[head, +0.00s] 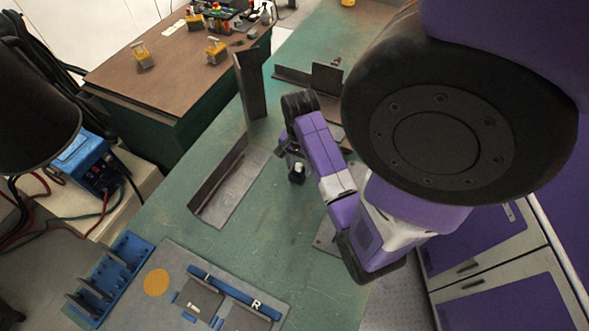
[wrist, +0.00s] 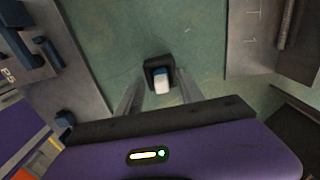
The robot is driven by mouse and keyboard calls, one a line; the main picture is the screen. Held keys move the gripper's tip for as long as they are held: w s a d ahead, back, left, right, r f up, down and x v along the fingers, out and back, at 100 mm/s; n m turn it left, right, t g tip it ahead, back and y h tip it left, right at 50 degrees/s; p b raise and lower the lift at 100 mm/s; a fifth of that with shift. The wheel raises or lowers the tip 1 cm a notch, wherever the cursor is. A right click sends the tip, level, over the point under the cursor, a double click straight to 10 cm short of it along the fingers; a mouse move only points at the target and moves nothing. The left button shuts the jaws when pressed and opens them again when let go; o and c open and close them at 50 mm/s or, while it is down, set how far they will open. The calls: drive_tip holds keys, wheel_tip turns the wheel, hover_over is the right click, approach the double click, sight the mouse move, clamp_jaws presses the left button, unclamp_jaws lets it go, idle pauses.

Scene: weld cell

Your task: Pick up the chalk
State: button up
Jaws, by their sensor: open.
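A small white piece with a blue part behind it, which looks like the chalk (wrist: 161,82), sits in a dark square block on the green table in the wrist view. In the head view the chalk's pale top (head: 299,167) shows just by the end of my arm. My gripper (wrist: 160,76) is open, with one finger on each side of the block and chalk. I cannot tell whether the fingers touch it. In the head view my gripper (head: 292,160) points down and is partly hidden by my wrist.
An L-shaped steel angle (head: 230,185) lies left of my gripper, with an upright steel piece (head: 250,85) behind it. A grey plate with blue fixtures (head: 235,285) and a blue rack (head: 110,278) are at the front left. A brown-topped bench (head: 175,75) stands behind.

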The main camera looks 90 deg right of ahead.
drive_tip(key=shift+w+f, duration=0.1)
drive_tip(key=shift+c, duration=0.5)
clamp_jaws()
drive_tip(key=shift+d, duration=0.1)
